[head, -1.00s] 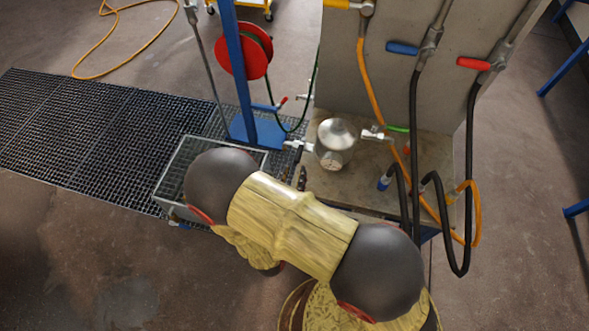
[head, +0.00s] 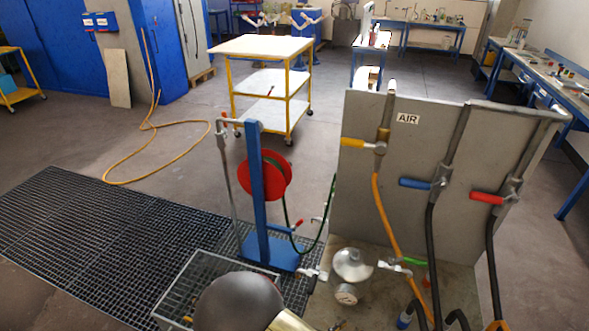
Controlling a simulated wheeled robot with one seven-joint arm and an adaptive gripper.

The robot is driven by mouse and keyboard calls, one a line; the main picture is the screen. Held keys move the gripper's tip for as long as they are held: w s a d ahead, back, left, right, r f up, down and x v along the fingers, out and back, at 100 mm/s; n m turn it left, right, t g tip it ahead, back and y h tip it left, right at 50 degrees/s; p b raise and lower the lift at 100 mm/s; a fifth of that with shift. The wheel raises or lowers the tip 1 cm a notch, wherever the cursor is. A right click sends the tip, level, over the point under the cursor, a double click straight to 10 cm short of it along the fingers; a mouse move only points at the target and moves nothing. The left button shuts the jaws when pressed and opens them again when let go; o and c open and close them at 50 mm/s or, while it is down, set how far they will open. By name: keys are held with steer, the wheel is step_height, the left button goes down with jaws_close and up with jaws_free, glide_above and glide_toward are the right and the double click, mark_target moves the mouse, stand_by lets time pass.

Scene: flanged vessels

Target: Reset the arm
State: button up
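Part of my own arm, a dark rounded joint with a yellow-brown link, shows at the bottom centre of the head view. My gripper is outside the picture, so its state does not show. A silver vessel (head: 353,264) with a round gauge (head: 346,294) stands on the bench just right of my arm joint. A wire basket (head: 196,284) sits left of the joint and is partly hidden behind it.
A grey panel (head: 420,160) with yellow, blue and red valve handles and hanging hoses stands at the right. A blue post (head: 264,190) carries a red hose reel (head: 281,176). A yellow trolley (head: 268,80) stands behind. The floor at left, with a grating (head: 90,240), is mostly open.

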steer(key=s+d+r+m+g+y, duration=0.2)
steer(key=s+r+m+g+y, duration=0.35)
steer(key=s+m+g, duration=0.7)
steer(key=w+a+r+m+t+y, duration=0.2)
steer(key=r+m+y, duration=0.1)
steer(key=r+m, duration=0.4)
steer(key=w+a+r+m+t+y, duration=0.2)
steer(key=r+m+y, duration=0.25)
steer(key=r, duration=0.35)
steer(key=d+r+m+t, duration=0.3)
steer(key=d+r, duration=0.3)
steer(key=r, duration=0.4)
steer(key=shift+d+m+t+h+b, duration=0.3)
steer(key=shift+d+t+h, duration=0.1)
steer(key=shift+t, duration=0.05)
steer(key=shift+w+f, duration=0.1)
